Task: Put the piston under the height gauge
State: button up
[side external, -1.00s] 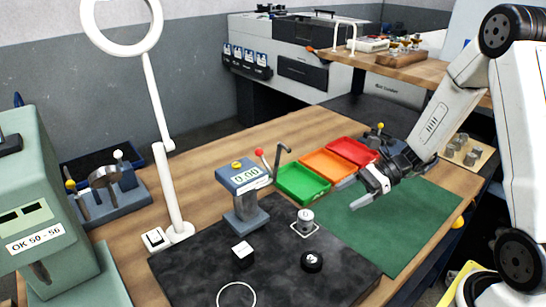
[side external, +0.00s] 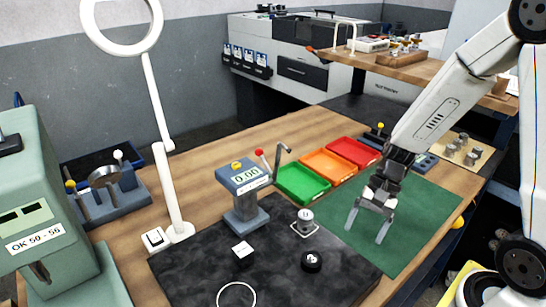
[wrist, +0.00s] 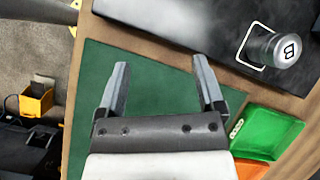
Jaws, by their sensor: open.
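The piston (side external: 306,217) is a short silver cylinder with a marked top. It stands upright in a white square outline on the black plate, and it also shows at the upper right of the wrist view (wrist: 278,48), where its mark looks like a B. The height gauge (side external: 243,185) has a blue-grey head reading 0.00, a base on the plate left of the piston and a red-knobbed lever. My gripper (side external: 366,231) points down over the green mat, right of the piston. In the wrist view my gripper (wrist: 158,63) is open and empty.
The black plate (side external: 270,285) also bears a white-topped block (side external: 242,252), a dark round piece (side external: 311,261) and a white ring outline (side external: 236,295). Green (side external: 302,197), orange (side external: 329,164) and red (side external: 353,152) trays lie behind the green mat (side external: 425,215). A lamp post (side external: 171,190) stands left.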

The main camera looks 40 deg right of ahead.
jog(key=n+h, duration=0.1)
jog(key=n, duration=0.1)
jog(key=shift+s+n+h, duration=0.3)
jog(key=shift+s+h, duration=0.05)
jog(key=shift+h, duration=0.05)
jog(key=shift+d+n+h, duration=0.15)
jog(key=shift+n+h, duration=0.45)
jog(key=shift+n, duration=0.3)
jog(key=shift+r+n+t+h, duration=0.25)
jog(key=shift+n+t+h, duration=0.25)
jog(key=shift+n, duration=0.6)
jog(key=shift+w+a+r+n+t+h, duration=0.1)
jog(key=shift+w+r+n+t+h, duration=0.25)
jog(key=shift+n, duration=0.6)
jog(key=shift+w+a+r+n+t+h, duration=0.1)
jog(key=shift+w+r+n+t+h, duration=0.3)
jog(key=shift+n, duration=0.5)
jog(key=shift+w+a+r+n+t+h, duration=0.15)
jog(key=shift+n+t+h, duration=0.25)
jog(key=shift+n, duration=0.55)
